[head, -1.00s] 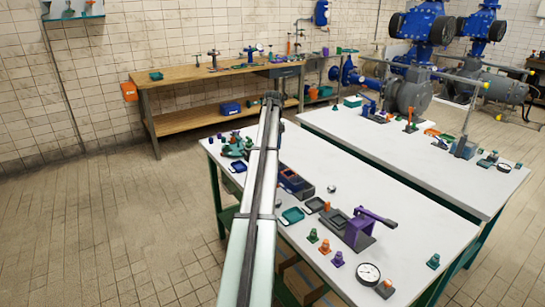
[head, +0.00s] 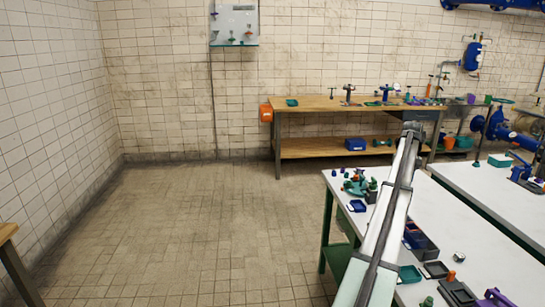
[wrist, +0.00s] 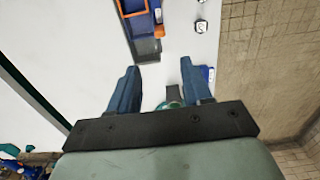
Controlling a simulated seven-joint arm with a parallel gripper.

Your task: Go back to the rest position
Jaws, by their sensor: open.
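My gripper (wrist: 160,85) is open and empty in the wrist view, its two blue fingers spread apart above the white table. In the head view my arm reaches from the bottom right up over the near white table (head: 470,240), its far end (head: 412,130) showing against the wooden bench. The fingers cannot be made out there.
A dark bin (head: 420,242), teal tray (head: 409,274), blue tray (head: 357,206) and teal-green fittings (head: 358,182) lie on the near table close to my arm. A wooden workbench (head: 330,108) stands at the back wall.

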